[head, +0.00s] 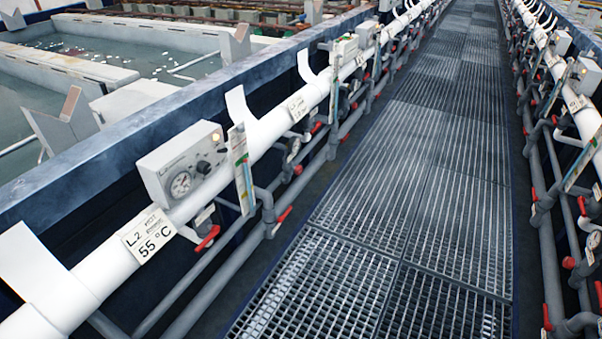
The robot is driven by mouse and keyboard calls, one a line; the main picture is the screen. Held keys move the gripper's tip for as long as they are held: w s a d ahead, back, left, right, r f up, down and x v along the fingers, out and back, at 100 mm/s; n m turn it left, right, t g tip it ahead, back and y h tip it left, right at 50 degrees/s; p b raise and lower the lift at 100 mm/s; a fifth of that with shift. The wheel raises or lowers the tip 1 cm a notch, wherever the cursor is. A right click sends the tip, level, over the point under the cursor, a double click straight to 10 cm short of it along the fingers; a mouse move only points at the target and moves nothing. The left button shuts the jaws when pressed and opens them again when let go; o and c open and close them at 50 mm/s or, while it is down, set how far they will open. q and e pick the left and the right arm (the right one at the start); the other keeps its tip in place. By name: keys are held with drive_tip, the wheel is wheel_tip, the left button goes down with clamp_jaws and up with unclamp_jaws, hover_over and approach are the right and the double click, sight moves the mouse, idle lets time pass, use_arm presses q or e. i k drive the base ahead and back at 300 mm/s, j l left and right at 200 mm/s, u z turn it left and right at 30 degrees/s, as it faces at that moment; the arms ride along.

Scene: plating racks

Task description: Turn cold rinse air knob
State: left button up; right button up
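Neither of my grippers shows in the head view. A light grey control box (183,163) sits on the white pipe at the left, with a round dial gauge (180,185) and a black knob (203,167) on its face. A small yellowish light (215,137) is at its upper right. A label (148,236) beside it ends in "55 °C". Red valve handles (208,238) sit on the grey pipes below. Another box (344,50) is farther along the same pipe, its face too small to read. I cannot tell which control is the cold rinse air knob.
A metal grating walkway (400,190) runs clear into the distance. White and grey pipes with red handles (547,317) line its right side. A dark blue tank edge (90,165) and pools of liquid (70,60) lie to the left.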

sight(298, 171)
drive_tip(key=i+l+z, duration=0.1)
drive_tip(key=z, duration=0.25)
drive_tip(key=i+l+z, duration=0.1)
drive_tip(key=z, duration=0.25)
drive_tip(key=i+z, duration=0.25)
drive_tip(key=z, duration=0.15)
drive_tip(key=i, duration=3.9)
drive_tip(key=i+u, duration=0.4)
drive_tip(key=i+l+u, duration=0.15)
drive_tip(key=u, duration=0.2)
drive_tip(key=i+l+u, duration=0.2)
drive_tip(key=i+u, duration=0.2)
drive_tip(key=u, duration=2.2)
